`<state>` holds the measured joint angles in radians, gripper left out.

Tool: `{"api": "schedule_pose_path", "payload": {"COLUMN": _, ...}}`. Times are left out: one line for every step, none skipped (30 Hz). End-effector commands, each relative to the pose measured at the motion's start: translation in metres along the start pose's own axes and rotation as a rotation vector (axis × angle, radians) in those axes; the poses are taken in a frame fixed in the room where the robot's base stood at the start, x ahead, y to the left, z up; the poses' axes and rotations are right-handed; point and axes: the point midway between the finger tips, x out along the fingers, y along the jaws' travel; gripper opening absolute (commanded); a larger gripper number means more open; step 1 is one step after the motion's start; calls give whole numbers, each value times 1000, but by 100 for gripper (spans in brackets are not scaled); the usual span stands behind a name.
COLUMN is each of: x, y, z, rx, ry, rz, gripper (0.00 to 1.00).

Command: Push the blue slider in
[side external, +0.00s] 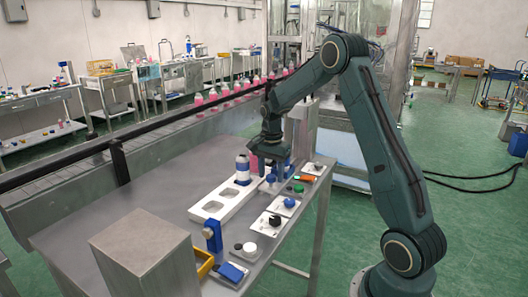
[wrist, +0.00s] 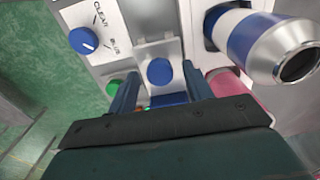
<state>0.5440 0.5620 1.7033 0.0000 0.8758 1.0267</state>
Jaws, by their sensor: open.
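A blue round-ended part (wrist: 159,71), which looks like the slider, sits on a grey metal bracket (wrist: 156,47) in the wrist view. It lies between and just beyond the fingertips of my gripper (wrist: 158,82), which is open and empty. I cannot tell whether a finger touches it. In the side view the blue part (side external: 271,181) shows low beneath my gripper (side external: 268,155), at the far end of the table. My fingers are hard to make out there. How far in the slider sits cannot be told.
A blue-and-white can (wrist: 260,42) stands close by in a white tray (side external: 207,209). A blue dial (wrist: 83,40) and a green button (wrist: 115,87) are at the left in the wrist view. A blue clamp-like part (side external: 212,235) and yellow bin (side external: 205,264) are nearer the front.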

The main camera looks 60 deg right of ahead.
Motion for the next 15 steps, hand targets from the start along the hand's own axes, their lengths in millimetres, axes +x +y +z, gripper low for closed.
{"api": "schedule_pose_path", "payload": {"x": 1, "y": 0, "z": 0, "rx": 0, "ry": 0, "rz": 0, "gripper": 50}}
{"api": "schedule_pose_path", "payload": {"x": 1, "y": 0, "z": 0, "rx": 0, "ry": 0, "rz": 0, "gripper": 50}}
{"api": "schedule_pose_path", "payload": {"x": 1, "y": 0, "z": 0, "rx": 0, "ry": 0, "rz": 0, "gripper": 50}}
{"api": "schedule_pose_path", "payload": {"x": 1, "y": 0, "z": 0, "rx": 0, "ry": 0, "rz": 0, "gripper": 50}}
{"api": "schedule_pose_path", "payload": {"x": 1, "y": 0, "z": 0, "rx": 0, "ry": 0, "rz": 0, "gripper": 50}}
{"api": "schedule_pose_path", "payload": {"x": 1, "y": 0, "z": 0, "rx": 0, "ry": 0, "rz": 0, "gripper": 50}}
{"api": "schedule_pose_path", "payload": {"x": 1, "y": 0, "z": 0, "rx": 0, "ry": 0, "rz": 0, "gripper": 50}}
{"api": "schedule_pose_path", "payload": {"x": 1, "y": 0, "z": 0, "rx": 0, "ry": 0, "rz": 0, "gripper": 50}}
{"api": "schedule_pose_path", "payload": {"x": 1, "y": 0, "z": 0, "rx": 0, "ry": 0, "rz": 0, "gripper": 44}}
{"api": "schedule_pose_path", "payload": {"x": 1, "y": 0, "z": 0, "rx": 0, "ry": 0, "rz": 0, "gripper": 38}}
{"api": "schedule_pose_path", "payload": {"x": 1, "y": 0, "z": 0, "rx": 0, "ry": 0, "rz": 0, "gripper": 32}}
{"api": "schedule_pose_path", "payload": {"x": 1, "y": 0, "z": 0, "rx": 0, "ry": 0, "rz": 0, "gripper": 25}}
{"api": "schedule_pose_path", "payload": {"x": 1, "y": 0, "z": 0, "rx": 0, "ry": 0, "rz": 0, "gripper": 19}}
{"api": "schedule_pose_path", "payload": {"x": 1, "y": 0, "z": 0, "rx": 0, "ry": 0, "rz": 0, "gripper": 13}}
{"api": "schedule_pose_path", "payload": {"x": 1, "y": 0, "z": 0, "rx": 0, "ry": 0, "rz": 0, "gripper": 5}}
